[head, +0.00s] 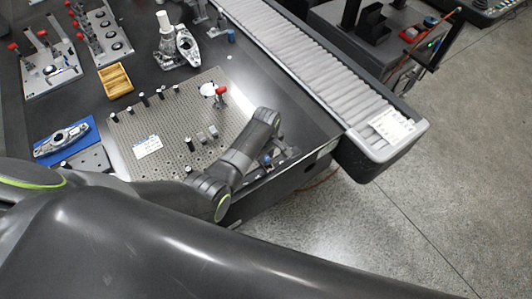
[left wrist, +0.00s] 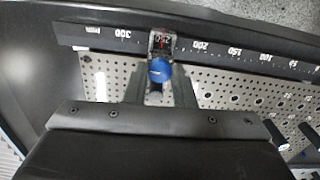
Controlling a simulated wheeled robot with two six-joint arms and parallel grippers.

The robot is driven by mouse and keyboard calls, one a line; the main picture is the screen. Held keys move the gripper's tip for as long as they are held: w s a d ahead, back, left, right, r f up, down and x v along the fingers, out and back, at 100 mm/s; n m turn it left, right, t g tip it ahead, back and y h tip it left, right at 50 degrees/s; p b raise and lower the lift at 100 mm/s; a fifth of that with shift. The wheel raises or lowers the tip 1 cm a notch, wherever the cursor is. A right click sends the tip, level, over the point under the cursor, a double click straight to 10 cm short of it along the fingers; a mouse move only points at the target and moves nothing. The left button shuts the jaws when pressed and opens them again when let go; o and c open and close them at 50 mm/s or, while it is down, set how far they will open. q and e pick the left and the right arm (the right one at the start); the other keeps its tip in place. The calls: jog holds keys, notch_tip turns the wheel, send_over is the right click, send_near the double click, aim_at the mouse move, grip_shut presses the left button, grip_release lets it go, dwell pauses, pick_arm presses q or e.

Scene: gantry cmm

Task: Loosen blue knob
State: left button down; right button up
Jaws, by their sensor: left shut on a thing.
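The blue knob (left wrist: 160,71) is round and sits in front of a small slider window (left wrist: 161,42) on a dark scale rail (left wrist: 215,51) with white numbers. My left gripper (left wrist: 160,82) has one finger on each side of the knob and is shut on it. In the head view, a small blue spot that looks like the knob (head: 267,160) shows beside my left wrist, near the table's front edge. My arm hides most of the gripper there. My right gripper is not in view.
A perforated plate (head: 165,125) with several black pins and a red-topped clamp (head: 221,92) lies behind my left arm. A yellow tray (head: 115,80) and a blue fixture (head: 64,139) stand left.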

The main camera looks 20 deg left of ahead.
aim_at(266, 158)
pick_arm(q)
jog(key=n+p, duration=0.1)
jog(key=n, duration=0.3)
jog(key=shift+r+n, duration=0.1)
jog(key=shift+n, duration=0.2)
jog(key=shift+n+p, duration=0.65)
jog(key=shift+n, duration=1.65)
jog(key=c, duration=1.2)
grip_release()
jog(key=shift+r, duration=0.35)
notch_tip(266, 158, up, 17)
jog(key=shift+f, duration=0.2)
